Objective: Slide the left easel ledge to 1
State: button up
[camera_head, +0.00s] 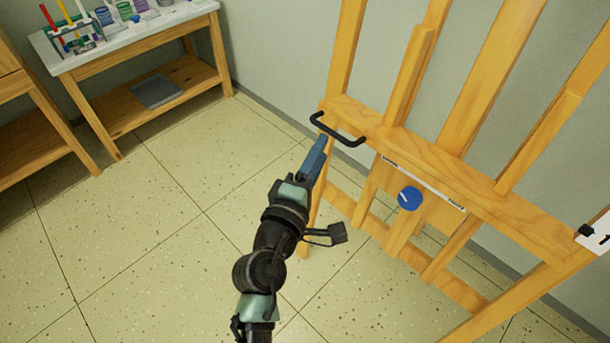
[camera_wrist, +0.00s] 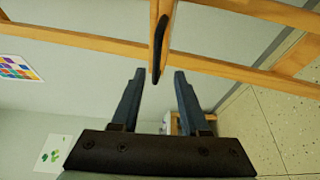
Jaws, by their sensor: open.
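The wooden easel ledge (camera_head: 440,160) runs from upper left to lower right across the easel in the head view. A black bar handle (camera_head: 337,131) is fixed at its left end, and it also shows in the wrist view (camera_wrist: 162,44). My gripper (camera_head: 320,147) is just below the handle, its blue fingers pointing up toward it. In the wrist view my gripper (camera_wrist: 160,72) is open, with the handle's near end in line with the gap between the fingertips. Contact cannot be told. A white card marked 1 (camera_head: 598,236) is at the ledge's right end.
A blue knob (camera_head: 410,198) sits on a panel below the ledge, near a pale strip (camera_head: 430,184). Easel legs and crossbars stand close to my arm's right. A table (camera_head: 130,48) with art supplies is at upper left. The tiled floor (camera_head: 150,230) is clear at left.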

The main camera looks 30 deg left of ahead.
jog(key=s, duration=0.7)
jog(key=shift+d, duration=0.45)
jog(key=w+d+r+m+t+h, duration=0.15)
jog(key=d+r+m, duration=0.25)
jog(key=r, duration=0.5)
jog(key=w+d+r+m+t+h, duration=0.15)
jog(key=d+r+m, duration=0.25)
jog(key=r, duration=0.4)
jog(key=w+d+r+m+t, duration=0.1)
jog(key=w+d+r+m, duration=0.25)
jog(key=r, duration=0.55)
jog(key=s+d+r+m+t, duration=0.35)
jog(key=s+r, duration=0.25)
jog(key=r, duration=0.5)
jog(key=s+d+r+m+t, duration=0.2)
jog(key=s+d+r+m, duration=0.3)
jog(key=r, duration=0.6)
notch_tip(320, 180, up, 32)
jog(key=a+p, duration=0.1)
jog(key=p, duration=3.3)
jog(key=shift+a+r+y, duration=0.15)
jog(key=shift+a+y, duration=0.25)
